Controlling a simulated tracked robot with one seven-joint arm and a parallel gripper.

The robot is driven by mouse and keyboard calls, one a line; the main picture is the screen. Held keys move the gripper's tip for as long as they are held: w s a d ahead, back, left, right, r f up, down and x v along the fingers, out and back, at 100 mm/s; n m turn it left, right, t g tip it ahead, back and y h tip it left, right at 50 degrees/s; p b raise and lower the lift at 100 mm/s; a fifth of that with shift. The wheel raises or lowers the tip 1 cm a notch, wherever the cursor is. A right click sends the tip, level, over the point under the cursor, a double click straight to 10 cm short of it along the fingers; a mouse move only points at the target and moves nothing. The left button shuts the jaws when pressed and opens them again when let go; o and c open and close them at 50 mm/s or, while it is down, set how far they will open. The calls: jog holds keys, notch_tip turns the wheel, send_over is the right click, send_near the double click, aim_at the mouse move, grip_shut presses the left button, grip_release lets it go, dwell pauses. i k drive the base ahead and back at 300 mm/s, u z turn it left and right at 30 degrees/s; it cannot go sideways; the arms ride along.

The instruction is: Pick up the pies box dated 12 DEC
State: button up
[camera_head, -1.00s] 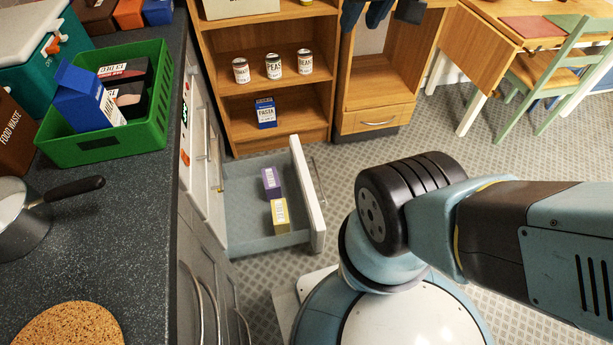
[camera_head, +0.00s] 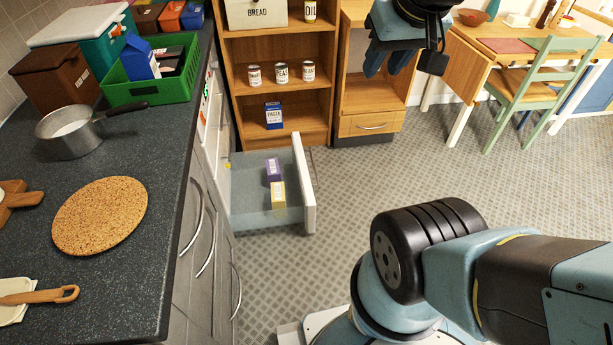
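I cannot make out a pies box dated 12 DEC, as the small labels are not legible. The open drawer (camera_head: 308,185) holds a purple box (camera_head: 273,168) and a yellow box (camera_head: 278,194), each with a pale label. The green crate (camera_head: 125,94) on the counter holds a blue carton (camera_head: 138,58) and dark boxes (camera_head: 168,62). My gripper (camera_head: 387,68) hangs at the top of the view, in front of the wooden cabinet and well above the drawer. Its blue fingers look apart, with nothing seen between them.
The counter carries a saucepan (camera_head: 70,132), a cork mat (camera_head: 100,215) and a brown bin (camera_head: 55,82). A shelf unit (camera_head: 275,99) holds cans and a pasta box (camera_head: 273,115). A green chair (camera_head: 520,95) stands right. The patterned floor between is clear.

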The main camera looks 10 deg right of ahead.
aim_at(273, 170)
jog(key=z, duration=0.05)
jog(key=k, duration=0.4)
jog(key=z, duration=1.05)
jog(key=i, duration=2.9)
jog(key=u, duration=2.45)
